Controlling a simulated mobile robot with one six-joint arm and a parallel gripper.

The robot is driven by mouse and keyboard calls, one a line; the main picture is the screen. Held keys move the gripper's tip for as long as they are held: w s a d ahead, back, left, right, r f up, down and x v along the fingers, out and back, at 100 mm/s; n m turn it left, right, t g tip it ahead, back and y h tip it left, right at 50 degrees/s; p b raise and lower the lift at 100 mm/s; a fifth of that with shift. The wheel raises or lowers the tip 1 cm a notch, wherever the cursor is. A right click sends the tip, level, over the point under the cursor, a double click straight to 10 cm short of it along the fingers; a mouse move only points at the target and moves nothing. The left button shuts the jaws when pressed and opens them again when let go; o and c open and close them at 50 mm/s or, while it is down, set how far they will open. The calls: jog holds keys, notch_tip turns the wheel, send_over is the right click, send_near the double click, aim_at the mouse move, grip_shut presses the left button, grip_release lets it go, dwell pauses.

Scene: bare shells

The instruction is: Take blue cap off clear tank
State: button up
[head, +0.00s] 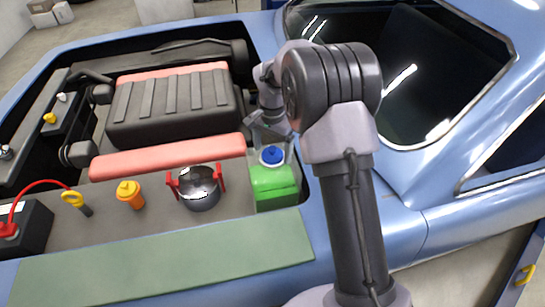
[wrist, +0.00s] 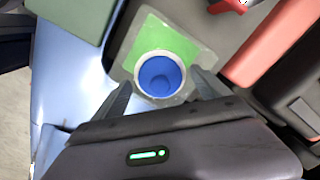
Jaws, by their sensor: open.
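The blue cap (head: 272,155) sits on top of the clear tank (head: 274,198), which holds green liquid. In the wrist view the round blue cap (wrist: 160,75) lies inside a pale ring, with the tank's green liquid (wrist: 150,42) around it. My gripper (head: 270,135) is just above and behind the cap in the head view. In the wrist view my gripper (wrist: 160,90) is open, with one dark finger on each side of the cap. I see no clear contact between the fingers and the cap.
A pot-like dark reservoir with red clips (head: 200,188), an orange-yellow cap (head: 130,192) and a yellow ring handle (head: 74,199) stand left of the tank. A black engine cover (head: 172,105) lies behind. A green mat (head: 165,262) covers the front edge of the blue car body (head: 400,215).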

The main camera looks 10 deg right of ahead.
jog(key=c, duration=1.4)
jog(key=shift+c, duration=0.2)
